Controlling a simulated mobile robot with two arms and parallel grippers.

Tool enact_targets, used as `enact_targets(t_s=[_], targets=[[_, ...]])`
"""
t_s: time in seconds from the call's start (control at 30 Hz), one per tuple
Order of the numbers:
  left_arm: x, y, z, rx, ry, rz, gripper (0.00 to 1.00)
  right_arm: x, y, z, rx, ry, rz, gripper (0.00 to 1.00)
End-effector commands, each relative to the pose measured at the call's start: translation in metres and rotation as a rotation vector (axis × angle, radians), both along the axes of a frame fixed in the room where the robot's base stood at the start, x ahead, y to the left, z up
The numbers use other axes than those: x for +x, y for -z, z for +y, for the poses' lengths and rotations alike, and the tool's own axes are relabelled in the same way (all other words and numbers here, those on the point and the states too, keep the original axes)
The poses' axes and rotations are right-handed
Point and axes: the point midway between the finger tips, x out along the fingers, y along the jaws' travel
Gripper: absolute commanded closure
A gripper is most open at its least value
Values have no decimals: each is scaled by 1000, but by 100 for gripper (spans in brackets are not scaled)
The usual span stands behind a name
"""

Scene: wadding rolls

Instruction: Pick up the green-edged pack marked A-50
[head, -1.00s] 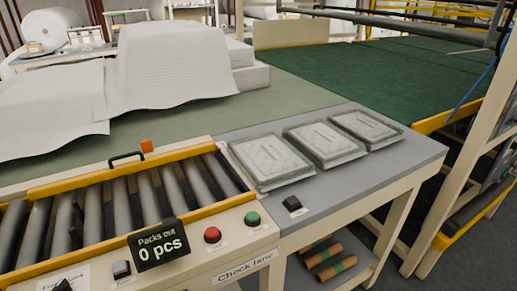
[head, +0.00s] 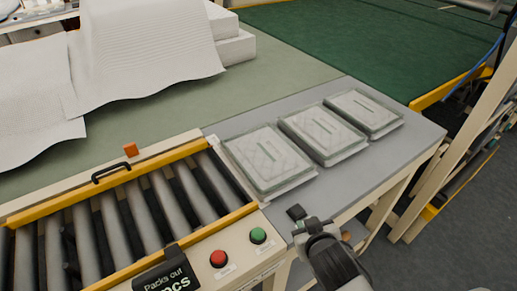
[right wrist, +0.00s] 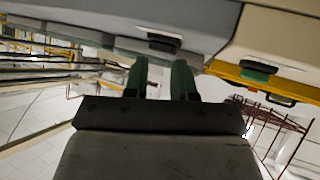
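Three clear-wrapped whitish packs lie flat in a row on the grey table top (head: 345,185): a left pack (head: 268,162), a middle pack (head: 322,134) and a right pack (head: 364,112). Their edges look faintly green. No A-50 marking can be read, so I cannot tell which pack carries it. My right gripper (head: 308,226) is at the table's front edge, below and right of the left pack and apart from all the packs. In the right wrist view its two green fingers (right wrist: 160,78) stand apart with nothing between them. My left gripper is out of view.
A roller lane (head: 120,215) with yellow rails runs at the left. A red button (head: 218,258) and a green button (head: 258,235) sit on its front panel. A small black block (head: 296,212) is at the table edge beside my right gripper. White wadding (head: 150,50) lies behind.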

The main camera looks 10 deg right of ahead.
Motion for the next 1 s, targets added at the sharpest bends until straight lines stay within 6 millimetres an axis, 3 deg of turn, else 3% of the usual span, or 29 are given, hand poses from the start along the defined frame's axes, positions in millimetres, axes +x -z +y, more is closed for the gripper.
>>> enact_targets(t_s=[0.03,0.17,0.27,0.43,0.5,0.6,0.7,0.8,0.9,1.0], targets=[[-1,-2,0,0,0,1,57,13,-18,2,-6,-7,-81,74],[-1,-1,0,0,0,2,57,47,-46,13,-17,-51,-286,74],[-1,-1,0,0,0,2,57,74,-80,29,-26,-124,-484,74],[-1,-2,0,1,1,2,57,108,-148,80,-50,-406,-861,74],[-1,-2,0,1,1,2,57,112,-169,107,-65,-579,-980,74],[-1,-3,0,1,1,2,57,112,-184,144,-103,-861,-1081,74],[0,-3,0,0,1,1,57,109,-179,173,-163,-1166,-1080,74],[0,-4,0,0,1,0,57,108,-160,187,-249,-1459,-969,74],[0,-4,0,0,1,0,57,114,-134,181,-359,-1707,-749,74],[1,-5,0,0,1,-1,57,126,-107,153,-481,-1872,-429,74]])
